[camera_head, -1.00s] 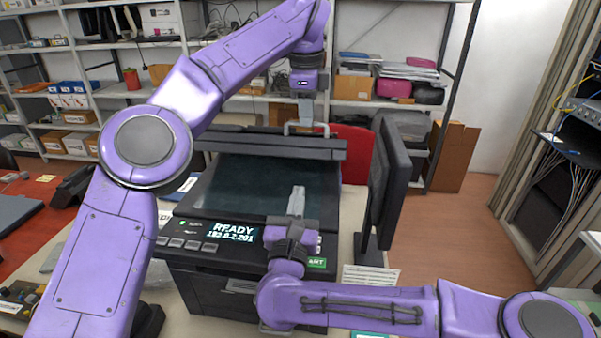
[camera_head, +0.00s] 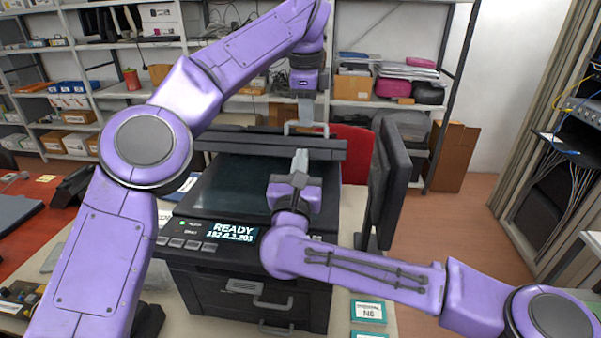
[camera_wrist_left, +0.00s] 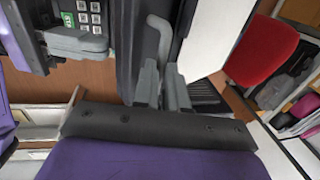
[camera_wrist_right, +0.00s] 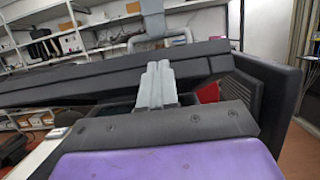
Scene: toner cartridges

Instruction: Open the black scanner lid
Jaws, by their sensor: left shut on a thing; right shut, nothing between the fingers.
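The black scanner lid (camera_head: 235,146) is raised and seen almost edge-on above the dark glass (camera_head: 240,182) of the scanner (camera_head: 215,275). A grey bar handle (camera_head: 289,129) is on the lid's edge. My left gripper (camera_head: 305,118) is shut on this handle from above; the left wrist view shows its fingers at the handle (camera_wrist_left: 160,40). My right gripper (camera_head: 300,157) is shut and empty, pointing up just below the lid's edge. In the right wrist view its fingers (camera_wrist_right: 157,85) overlap the lid (camera_wrist_right: 90,85); contact cannot be told.
A dark monitor (camera_head: 392,180) stands close on the right of the scanner. The display (camera_head: 232,231) reads READY. Small labelled boxes (camera_head: 368,311) lie at the front right. Shelves (camera_head: 350,103) and a red chair (camera_head: 354,150) are behind.

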